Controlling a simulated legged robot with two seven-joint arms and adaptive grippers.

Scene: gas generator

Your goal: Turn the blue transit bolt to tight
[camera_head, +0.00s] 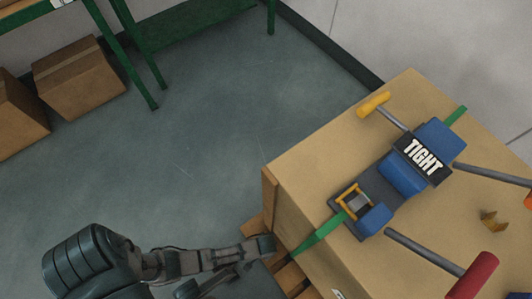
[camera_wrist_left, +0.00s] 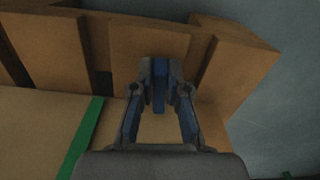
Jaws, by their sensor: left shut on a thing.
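My left gripper (camera_head: 268,244) is low beside the near-left side of the large tan crate (camera_head: 320,150), by the wooden pallet under it. In the left wrist view my left gripper (camera_wrist_left: 160,82) has both fingertips closed around a narrow upright blue piece, the blue transit bolt (camera_wrist_left: 160,88), in front of brown wooden boards. The bolt's angle and its far end are hidden by the fingers. In the head view the bolt cannot be made out. My right gripper is not in view.
A blue ratchet device with a black TIGHT label (camera_head: 423,157) lies on the crate, with a green strap (camera_head: 320,235) running over the edge. Rods with yellow, red (camera_head: 473,277) and orange ends lie around it. Cardboard boxes (camera_head: 78,76) and a green shelf stand far left. Floor between is clear.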

